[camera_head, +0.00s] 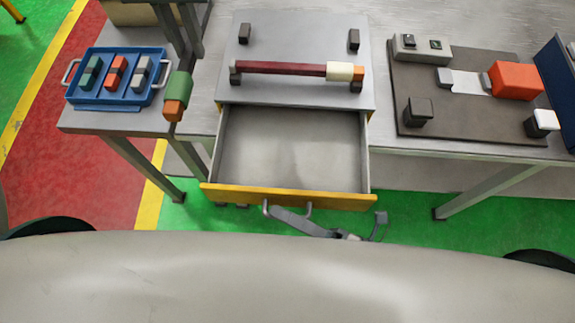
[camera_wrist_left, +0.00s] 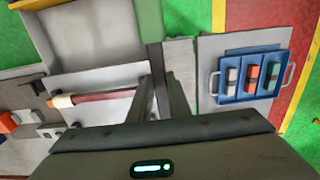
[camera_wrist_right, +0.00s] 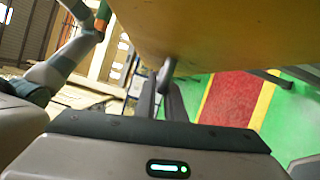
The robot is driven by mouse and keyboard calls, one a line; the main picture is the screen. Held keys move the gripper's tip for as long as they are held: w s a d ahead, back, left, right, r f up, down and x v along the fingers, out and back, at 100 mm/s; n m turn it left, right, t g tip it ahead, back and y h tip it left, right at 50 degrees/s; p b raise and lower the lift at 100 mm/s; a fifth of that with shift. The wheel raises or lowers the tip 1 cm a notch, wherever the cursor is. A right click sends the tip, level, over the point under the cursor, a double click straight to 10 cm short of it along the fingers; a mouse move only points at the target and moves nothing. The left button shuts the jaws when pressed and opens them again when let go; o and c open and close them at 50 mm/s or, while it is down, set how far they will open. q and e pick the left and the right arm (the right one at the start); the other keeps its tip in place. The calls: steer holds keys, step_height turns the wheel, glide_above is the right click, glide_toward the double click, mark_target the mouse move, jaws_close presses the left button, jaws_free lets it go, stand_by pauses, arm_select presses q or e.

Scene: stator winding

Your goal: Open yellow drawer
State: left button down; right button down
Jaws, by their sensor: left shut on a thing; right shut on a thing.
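The yellow drawer (camera_head: 290,197) is pulled out well toward me under the grey top, and its inside is empty and bare. My right gripper (camera_wrist_right: 164,92) is shut on the drawer's grey handle (camera_wrist_right: 168,70) in the right wrist view. In the head view the handle (camera_head: 308,208) shows below the yellow front, beside grey parts of my right gripper. My left gripper (camera_head: 183,58) is up between the blue tray and the grey plate. It is shut on a bar with a green collar and orange end (camera_head: 178,92), which points toward me.
A dark red bar (camera_head: 285,68) with a white collar and orange end lies on supports on the grey plate (camera_head: 290,30). A blue tray (camera_head: 112,97) with several coloured pieces is at left. A dark board (camera_head: 450,115) with an orange block is at right.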

arm_select(q)
steer(key=shift+s+f, duration=0.15)
steer(key=shift+s, duration=0.1)
steer(key=shift+w, duration=0.15)
arm_select(e)
steer(key=s, duration=0.4)
steer(key=shift+s, duration=0.25)
steer(key=c, duration=1.8)
jaws_free()
steer(key=shift+c, duration=0.2)
arm_select(q)
steer(key=shift+f, duration=0.15)
arm_select(e)
steer(key=shift+d+f, duration=0.1)
steer(key=shift+d, duration=0.05)
